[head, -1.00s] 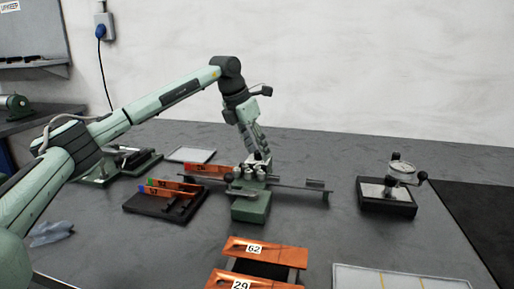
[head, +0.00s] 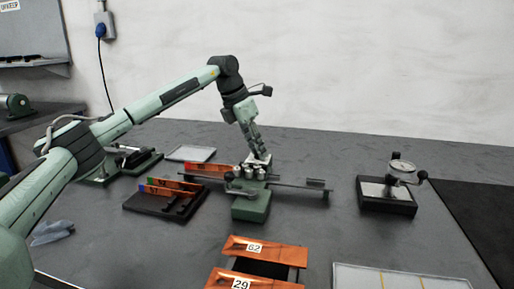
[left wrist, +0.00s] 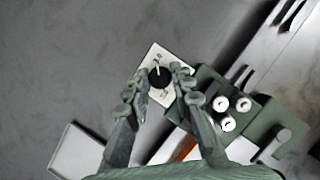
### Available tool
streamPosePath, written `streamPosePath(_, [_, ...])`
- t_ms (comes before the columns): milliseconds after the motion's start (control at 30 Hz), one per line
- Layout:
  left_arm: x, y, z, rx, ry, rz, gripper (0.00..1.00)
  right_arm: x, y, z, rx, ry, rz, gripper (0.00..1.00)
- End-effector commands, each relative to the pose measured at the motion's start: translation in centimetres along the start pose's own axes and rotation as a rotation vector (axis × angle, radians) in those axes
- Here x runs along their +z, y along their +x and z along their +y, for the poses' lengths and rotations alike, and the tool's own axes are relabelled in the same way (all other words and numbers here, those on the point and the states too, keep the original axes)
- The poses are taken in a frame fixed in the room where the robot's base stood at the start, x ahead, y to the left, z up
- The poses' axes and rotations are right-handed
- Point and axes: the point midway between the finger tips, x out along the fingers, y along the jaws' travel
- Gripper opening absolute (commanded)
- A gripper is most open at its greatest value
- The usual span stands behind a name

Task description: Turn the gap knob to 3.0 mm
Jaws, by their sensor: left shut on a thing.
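The gap knob (left wrist: 159,77) is black with a white pointer line, on a white dial plate (left wrist: 160,54) with markings too small to read. The dial plate is on the green machine (head: 250,208), at the middle of the table in the head view. My left gripper (left wrist: 158,73) has a finger on each side of the knob and is shut on it. In the head view the left gripper (head: 259,155) points down at the dial plate and hides the knob. My right gripper is not in view.
Several silver posts (left wrist: 228,124) stand beside the dial. Copper-coloured pieces labelled 62 (head: 254,247) and 29 (head: 241,284) lie in front.

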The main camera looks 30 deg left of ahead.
Motion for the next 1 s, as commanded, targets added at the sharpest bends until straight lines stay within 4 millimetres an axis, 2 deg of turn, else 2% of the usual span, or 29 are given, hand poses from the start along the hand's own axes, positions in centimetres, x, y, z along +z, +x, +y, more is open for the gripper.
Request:
streamPosePath(267, [0.0,0.0,0.0,-0.003,0.009,-0.001,0.0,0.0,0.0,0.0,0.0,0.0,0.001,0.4])
streamPosePath(300, [0.0,0.0,0.0,-0.003,0.009,-0.002,0.26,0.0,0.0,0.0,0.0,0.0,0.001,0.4])
streamPosePath(433, [0.0,0.0,0.0,-0.003,0.008,-0.002,0.42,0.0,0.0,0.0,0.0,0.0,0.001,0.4])
streamPosePath(767, [0.0,-0.2,0.0,-0.003,0.008,-0.002,0.44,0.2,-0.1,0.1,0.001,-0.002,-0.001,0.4])
streamPosePath(867, [0.1,-1.1,0.1,-0.002,0.008,-0.003,0.44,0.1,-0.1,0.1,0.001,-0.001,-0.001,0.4])
streamPosePath(1000, [0.1,-3.7,0.1,-0.002,0.008,-0.006,0.44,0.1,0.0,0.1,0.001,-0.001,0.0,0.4])
